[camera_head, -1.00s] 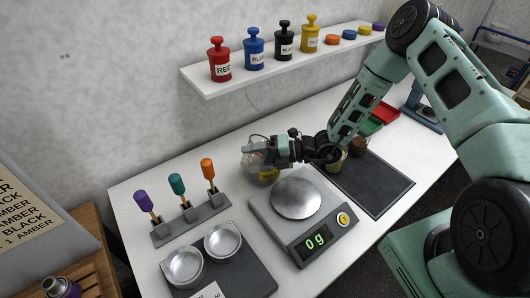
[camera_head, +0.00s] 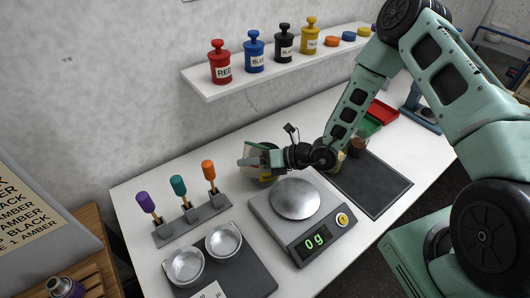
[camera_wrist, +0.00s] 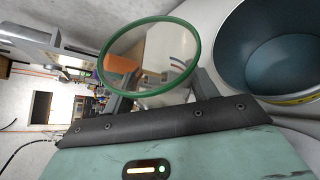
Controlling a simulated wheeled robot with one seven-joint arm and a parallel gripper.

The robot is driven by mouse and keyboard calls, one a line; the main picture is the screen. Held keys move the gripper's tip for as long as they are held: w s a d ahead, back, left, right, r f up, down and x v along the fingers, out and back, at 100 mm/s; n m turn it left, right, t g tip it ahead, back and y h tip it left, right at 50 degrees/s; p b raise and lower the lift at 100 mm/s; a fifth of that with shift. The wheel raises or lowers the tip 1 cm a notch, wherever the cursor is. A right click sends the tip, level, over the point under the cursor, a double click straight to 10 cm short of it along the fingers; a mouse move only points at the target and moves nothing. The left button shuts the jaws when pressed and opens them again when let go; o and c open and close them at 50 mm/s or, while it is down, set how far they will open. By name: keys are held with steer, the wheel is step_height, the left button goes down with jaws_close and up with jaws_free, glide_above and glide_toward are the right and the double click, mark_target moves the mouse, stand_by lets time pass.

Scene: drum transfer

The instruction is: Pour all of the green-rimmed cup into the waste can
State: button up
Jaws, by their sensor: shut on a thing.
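My gripper (camera_head: 268,157) is shut on the green-rimmed cup, over the waste can beside the scale. In the wrist view the clear cup (camera_wrist: 150,58) sits between my fingers (camera_wrist: 163,97), its round green rim facing the camera. I see through its wall to an orange shape and the bench behind; I cannot tell whether anything is left inside. The waste can (camera_wrist: 270,50) is right of the cup in the wrist view, with a blue-grey inside that looks bare. In the head view my gripper mostly hides the can, and its yellow label (camera_head: 266,178) shows below.
A scale (camera_head: 294,198) reading 0 g stands just in front of the can. A rack with purple, teal and orange-handled tools (camera_head: 190,215) is at the left, near two metal bowls (camera_head: 184,266). A shelf (camera_head: 260,72) with coloured jars runs along the wall behind.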

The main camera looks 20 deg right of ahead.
steer(key=shift+s+a+f+n, duration=0.1)
steer(key=shift+f+n, duration=0.2)
steer(key=shift+f, duration=0.1)
steer(key=shift+s+a+f+n+t+h+b, duration=0.4)
steer(key=shift+s+f+n+t+h+b, duration=0.15)
steer(key=shift+n, duration=0.15)
steer(key=shift+n+t+h, duration=0.35)
steer(key=shift+n, duration=0.25)
steer(key=f+b, duration=0.1)
steer(key=f, duration=0.1)
steer(key=f+b, duration=0.3)
steer(key=f, duration=0.1)
steer(key=shift+s+a, duration=0.3)
steer(key=shift+s+a+r+n+t+h, duration=0.25)
steer(key=shift+s+a+n+t, duration=0.1)
steer(key=shift+n, duration=0.25)
steer(key=shift+s+a+r+n+t+h, duration=0.15)
steer(key=shift+s+a+n+t+h, duration=0.15)
steer(key=shift+n, duration=0.3)
